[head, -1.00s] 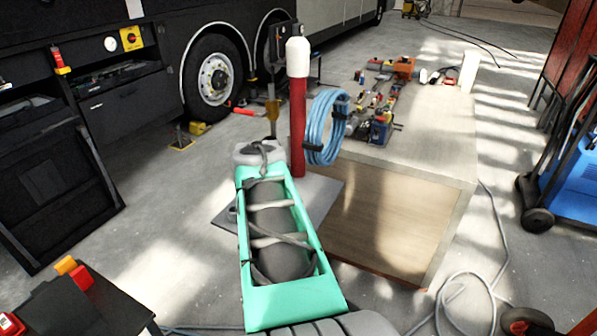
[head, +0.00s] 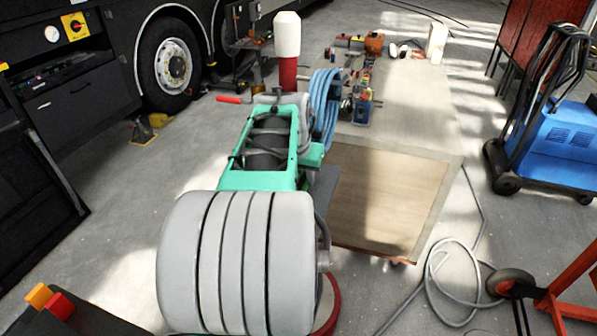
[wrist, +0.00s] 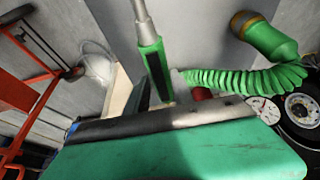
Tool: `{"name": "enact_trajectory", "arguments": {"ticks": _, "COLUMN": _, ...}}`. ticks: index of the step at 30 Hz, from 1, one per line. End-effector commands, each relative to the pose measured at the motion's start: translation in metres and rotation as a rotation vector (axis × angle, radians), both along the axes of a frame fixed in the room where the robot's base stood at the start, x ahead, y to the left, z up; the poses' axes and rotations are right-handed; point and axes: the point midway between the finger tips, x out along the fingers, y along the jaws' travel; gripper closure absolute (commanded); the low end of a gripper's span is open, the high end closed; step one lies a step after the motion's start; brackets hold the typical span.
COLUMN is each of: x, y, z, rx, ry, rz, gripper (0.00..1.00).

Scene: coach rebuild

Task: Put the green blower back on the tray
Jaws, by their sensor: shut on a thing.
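The green blower (wrist: 154,68) shows in the wrist view, with its thin grey nozzle pointing up the picture. A coiled green hose (wrist: 245,80) runs right from beside it, near a green end piece with an orange ring (wrist: 265,35). My gripper (wrist: 163,102) is shut on the blower; its fingertips are mostly hidden behind the dark edge of my teal arm part. In the head view my arm hides the gripper and the blower. I cannot make out the tray with certainty.
A blue hose coil (head: 325,105) and a white-topped red post (head: 287,40) are beside my arm. A blue wheeled machine (head: 560,130) stands right. A grey cable (head: 450,265) lies on the floor.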

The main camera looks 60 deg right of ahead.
Motion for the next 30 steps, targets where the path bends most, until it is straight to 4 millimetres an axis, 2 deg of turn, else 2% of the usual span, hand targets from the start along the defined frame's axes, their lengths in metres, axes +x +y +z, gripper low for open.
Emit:
{"name": "enact_trajectory", "arguments": {"ticks": 1, "x": 0.000, "y": 0.000, "z": -0.010, "rx": -0.001, "ry": 0.000, "rz": 0.000, "gripper": 1.00}}
{"name": "enact_trajectory", "arguments": {"ticks": 6, "x": 0.001, "y": 0.000, "z": -0.024, "rx": -0.003, "ry": -0.002, "rz": 0.003, "gripper": 1.00}}
{"name": "enact_trajectory", "arguments": {"ticks": 30, "x": 0.002, "y": 0.001, "z": -0.034, "rx": -0.002, "ry": -0.001, "rz": 0.006, "gripper": 1.00}}
